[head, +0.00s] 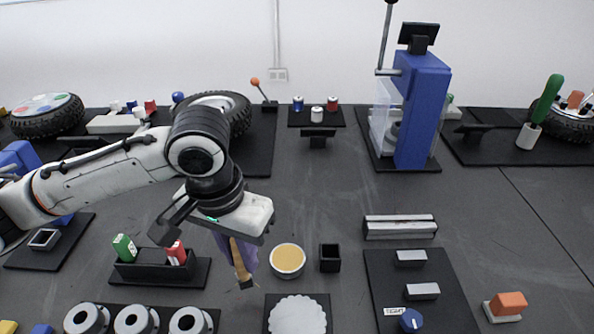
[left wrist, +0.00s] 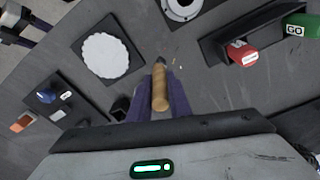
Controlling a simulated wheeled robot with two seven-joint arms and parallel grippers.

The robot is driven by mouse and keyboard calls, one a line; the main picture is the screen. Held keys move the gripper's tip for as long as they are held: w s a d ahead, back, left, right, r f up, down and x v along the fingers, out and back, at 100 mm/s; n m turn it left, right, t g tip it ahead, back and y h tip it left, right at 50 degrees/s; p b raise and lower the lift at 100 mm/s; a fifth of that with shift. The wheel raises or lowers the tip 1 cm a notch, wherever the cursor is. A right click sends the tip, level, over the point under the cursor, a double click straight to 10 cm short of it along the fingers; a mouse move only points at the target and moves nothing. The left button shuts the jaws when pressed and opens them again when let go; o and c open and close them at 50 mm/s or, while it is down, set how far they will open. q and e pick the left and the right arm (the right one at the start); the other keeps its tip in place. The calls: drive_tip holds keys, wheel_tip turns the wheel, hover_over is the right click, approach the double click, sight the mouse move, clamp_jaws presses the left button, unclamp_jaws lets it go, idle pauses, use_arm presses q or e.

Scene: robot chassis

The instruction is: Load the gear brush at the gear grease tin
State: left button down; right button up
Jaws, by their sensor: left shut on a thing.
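My left gripper (head: 238,255) is shut on the gear brush (head: 241,262), which has a tan wooden handle and a small dark tip pointing down. The brush also shows between the purple fingers in the left wrist view (left wrist: 160,88). The gear grease tin (head: 287,261), round with tan grease inside, stands just right of the brush in the head view. The brush appears apart from the tin, and its tip is outside the tin's rim. The tin cannot be made out in the left wrist view.
A black square cup (head: 330,258) stands right of the tin. A white gear (head: 297,315) lies on a black plate in front. A black holder (head: 140,270) with green and red pieces is at left. Several grey rings (head: 137,320) stand front left. Open table lies behind the tin.

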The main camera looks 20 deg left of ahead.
use_arm(q)
drive_tip(key=w+d+r+m+p, duration=0.4)
drive_tip(key=w+d+r+p, duration=0.15)
drive_tip(key=w, duration=0.25)
use_arm(e)
wheel_tip(320, 180, up, 5)
drive_tip(key=s, duration=0.2)
use_arm(q)
drive_tip(key=shift+m, duration=0.3)
drive_tip(key=f+b, duration=0.1)
drive_tip(key=b, duration=0.2)
drive_tip(key=f+b, duration=0.2)
drive_tip(key=b, duration=0.1)
drive_tip(key=f+b, duration=0.2)
drive_tip(key=b, duration=0.1)
drive_tip(key=shift+w+f, duration=0.25)
drive_tip(key=shift+w, duration=0.1)
drive_tip(key=shift+f, duration=0.15)
use_arm(e)
wheel_tip(320, 180, down, 7)
drive_tip(key=w, duration=0.1)
drive_tip(key=shift+w+a, duration=0.25)
drive_tip(key=shift+a, duration=0.1)
drive_tip(key=shift+s+d+f, duration=0.1)
drive_tip(key=shift+d+f, duration=0.05)
drive_tip(key=shift+f, duration=0.05)
use_arm(q)
drive_tip(key=shift+f, duration=0.45)
